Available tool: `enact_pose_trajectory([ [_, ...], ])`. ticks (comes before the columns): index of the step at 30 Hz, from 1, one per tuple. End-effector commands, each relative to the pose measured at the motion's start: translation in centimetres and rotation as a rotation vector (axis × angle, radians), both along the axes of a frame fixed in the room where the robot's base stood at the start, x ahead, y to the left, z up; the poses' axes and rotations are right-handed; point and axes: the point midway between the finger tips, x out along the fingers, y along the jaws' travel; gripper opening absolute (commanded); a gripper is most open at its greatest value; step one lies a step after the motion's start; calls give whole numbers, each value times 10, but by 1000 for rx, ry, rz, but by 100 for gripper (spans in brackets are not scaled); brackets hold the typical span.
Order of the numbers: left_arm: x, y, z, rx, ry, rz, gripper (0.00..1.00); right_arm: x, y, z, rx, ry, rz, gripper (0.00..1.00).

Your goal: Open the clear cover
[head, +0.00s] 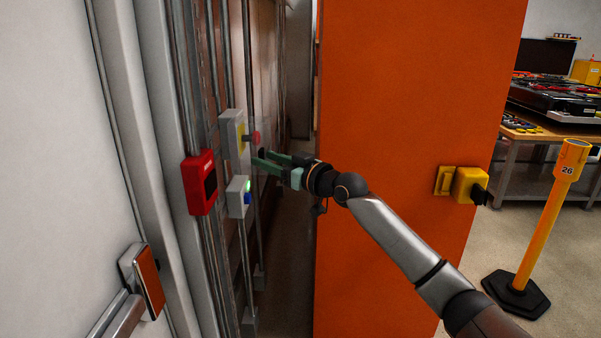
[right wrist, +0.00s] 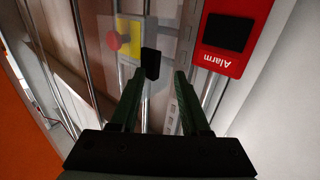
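A clear cover (head: 262,126) stands in front of a red push button (head: 254,138) on a grey wall box (head: 228,133) with a yellow face. In the right wrist view, the see-through cover (right wrist: 160,88) lies over the red button (right wrist: 123,40) and carries a black tab (right wrist: 150,63). The cover looks closed. My right gripper (head: 262,158) is open at the cover's lower part; its two green fingers also show in the right wrist view (right wrist: 159,76). The black tab appears between and just beyond the fingertips; contact cannot be told. My left gripper is not in view.
A red alarm box (head: 200,182) and a small box with a green light and blue button (head: 238,196) sit close by on the wall. A large orange panel (head: 400,90) stands right of the narrow gap. Vertical conduits line the wall.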

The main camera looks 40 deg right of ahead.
Motion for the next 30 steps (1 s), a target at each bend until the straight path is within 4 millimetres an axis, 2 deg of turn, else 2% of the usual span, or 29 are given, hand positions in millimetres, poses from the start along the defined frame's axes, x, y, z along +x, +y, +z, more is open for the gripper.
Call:
enact_pose_trajectory([
  [6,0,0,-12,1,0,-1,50,-43,-18,-8,-8,9,-10,46],
  [13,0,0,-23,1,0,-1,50,-80,-29,-7,-10,13,-11,46],
  [21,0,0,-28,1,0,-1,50,-100,-36,-5,-5,11,-13,46],
  [30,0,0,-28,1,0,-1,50,-102,-37,-4,-4,10,-14,46],
])
